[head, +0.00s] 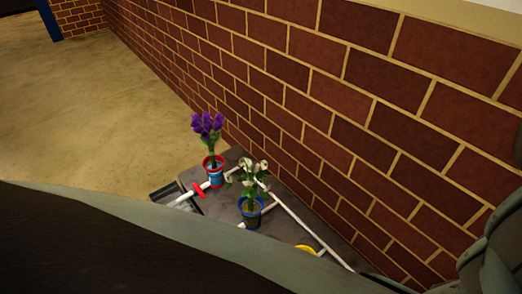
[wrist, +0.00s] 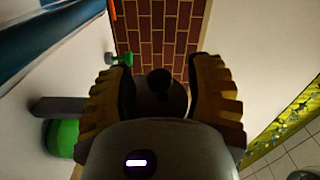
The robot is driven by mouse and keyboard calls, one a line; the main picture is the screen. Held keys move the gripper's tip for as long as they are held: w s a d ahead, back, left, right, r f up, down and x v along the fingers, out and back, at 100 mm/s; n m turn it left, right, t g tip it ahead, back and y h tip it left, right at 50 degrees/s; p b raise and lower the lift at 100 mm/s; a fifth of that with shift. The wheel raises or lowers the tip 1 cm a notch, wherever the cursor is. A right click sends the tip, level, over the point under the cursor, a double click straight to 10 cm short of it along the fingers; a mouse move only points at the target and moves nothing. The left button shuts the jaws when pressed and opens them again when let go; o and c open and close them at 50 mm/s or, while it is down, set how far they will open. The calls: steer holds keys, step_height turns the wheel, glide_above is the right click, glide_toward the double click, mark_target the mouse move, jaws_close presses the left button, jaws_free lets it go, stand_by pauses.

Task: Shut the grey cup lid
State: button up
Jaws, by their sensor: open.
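My gripper (wrist: 163,72) shows in the wrist view, its two yellow ridged fingers apart. A small dark round shape lies between the fingers; I cannot tell what it is or whether it touches them. I cannot make out a grey cup lid in either view. In the head view, a red and blue cup (head: 215,177) holds purple flowers (head: 206,124). A blue-rimmed cup (head: 250,213) holds white flowers (head: 253,174). My gripper is not visible in the head view.
The cups stand on a dark surface (head: 292,222) with white bars, against a brick wall (head: 300,90). A yellow item (head: 306,249) is partly hidden. Open floor (head: 90,120) lies left. In the wrist view, green objects (wrist: 122,59) (wrist: 62,138) are left of the fingers.

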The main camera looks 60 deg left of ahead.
steer(key=shift+o, duration=0.5)
jaws_close()
